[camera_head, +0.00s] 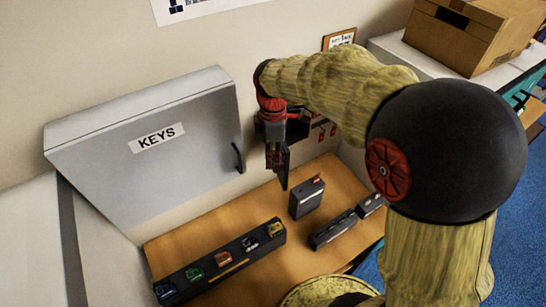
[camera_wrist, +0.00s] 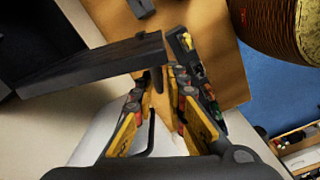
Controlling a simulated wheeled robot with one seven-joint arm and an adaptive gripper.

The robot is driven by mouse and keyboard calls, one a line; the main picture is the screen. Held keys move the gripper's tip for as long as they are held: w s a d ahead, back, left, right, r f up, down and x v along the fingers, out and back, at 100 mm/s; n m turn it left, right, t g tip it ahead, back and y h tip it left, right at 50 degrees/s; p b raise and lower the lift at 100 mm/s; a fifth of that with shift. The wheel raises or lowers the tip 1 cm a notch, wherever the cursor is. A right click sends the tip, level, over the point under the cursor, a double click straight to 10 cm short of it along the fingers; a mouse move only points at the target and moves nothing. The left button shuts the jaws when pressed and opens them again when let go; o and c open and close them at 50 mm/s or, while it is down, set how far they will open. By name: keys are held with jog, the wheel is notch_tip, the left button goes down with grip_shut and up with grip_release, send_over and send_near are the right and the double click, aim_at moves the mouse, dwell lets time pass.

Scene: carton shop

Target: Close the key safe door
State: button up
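The key safe is a pale grey box on the wall in the head view. Its door (camera_head: 185,110) carries a "KEYS" label and a black handle (camera_head: 238,158) near its right edge. I cannot tell from these frames how wide the door stands open. My gripper (camera_head: 282,180) hangs pointing down, to the right of the handle and apart from it. In the wrist view my gripper (camera_wrist: 162,88) has its fingers apart with nothing visible held between them. A thin black handle (camera_wrist: 151,132) shows against a pale surface beside the left finger.
A wooden table (camera_head: 290,265) below holds a dark rack (camera_head: 205,275) with coloured items, a dark upright box (camera_head: 306,198) and smaller dark boxes (camera_head: 335,230). Red tags hang behind my gripper. A carton (camera_head: 470,40) stands back right. A dark slab (camera_wrist: 90,65) lies beyond my fingers.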

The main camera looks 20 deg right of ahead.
grip_shut()
dwell(0.7)
